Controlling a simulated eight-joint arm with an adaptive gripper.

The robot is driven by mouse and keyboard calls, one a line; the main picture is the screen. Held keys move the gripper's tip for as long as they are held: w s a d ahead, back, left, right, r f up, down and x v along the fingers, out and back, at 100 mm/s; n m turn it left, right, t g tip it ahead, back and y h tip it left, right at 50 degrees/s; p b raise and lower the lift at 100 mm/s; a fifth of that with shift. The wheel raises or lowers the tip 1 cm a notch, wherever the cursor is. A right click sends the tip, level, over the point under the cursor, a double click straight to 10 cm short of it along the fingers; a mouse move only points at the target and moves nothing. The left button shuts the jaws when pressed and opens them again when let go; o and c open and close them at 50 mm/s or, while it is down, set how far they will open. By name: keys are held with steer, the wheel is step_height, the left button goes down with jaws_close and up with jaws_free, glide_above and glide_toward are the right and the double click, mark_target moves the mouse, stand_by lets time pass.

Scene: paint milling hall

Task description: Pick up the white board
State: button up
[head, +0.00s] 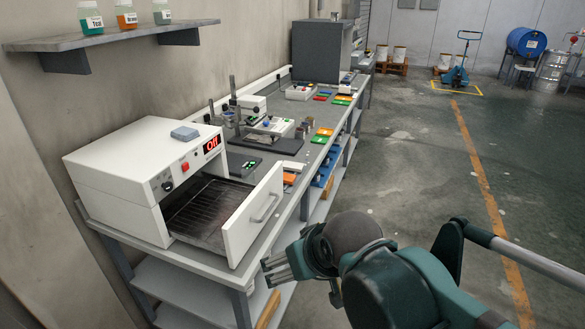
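Several small flat pieces lie on the long grey workbench (262,205). One small white flat piece (294,166) lies near the bench's front edge, beside an orange piece (289,179). It may be the white board, but it is too small to tell. My gripper (272,267) is low at the bench's near end, just right of the open oven drawer and apart from the white piece. I see no object in it. Its fingers are seen from the side, so their opening is unclear.
A white oven (125,165) reads "Off"; its drawer (252,215) is pulled out, showing a wire rack. A stand (235,105), coloured cards (323,133) and a grey cabinet (318,52) are farther along. A shelf with bottles (120,35) hangs above.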

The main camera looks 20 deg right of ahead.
steer(key=w+d+r+m+p, duration=0.1)
steer(key=w+d+r+p, duration=0.1)
steer(key=w+r, duration=0.4)
steer(key=w+d+r+m+p, duration=0.1)
steer(key=w+d+r+p, duration=0.15)
steer(key=w, duration=0.65)
steer(key=m+g+h+p, duration=0.35)
steer(key=m+p, duration=0.25)
steer(key=p, duration=0.6)
glide_above(291, 168)
step_height(291, 168, down, 14)
steer(key=r, duration=0.1)
steer(key=shift+s+a+f+y, duration=0.25)
steer(key=shift+s+a+y, duration=0.05)
steer(key=shift+a+y, duration=0.05)
steer(key=shift+x, duration=1.3)
steer(key=shift+f, duration=0.1)
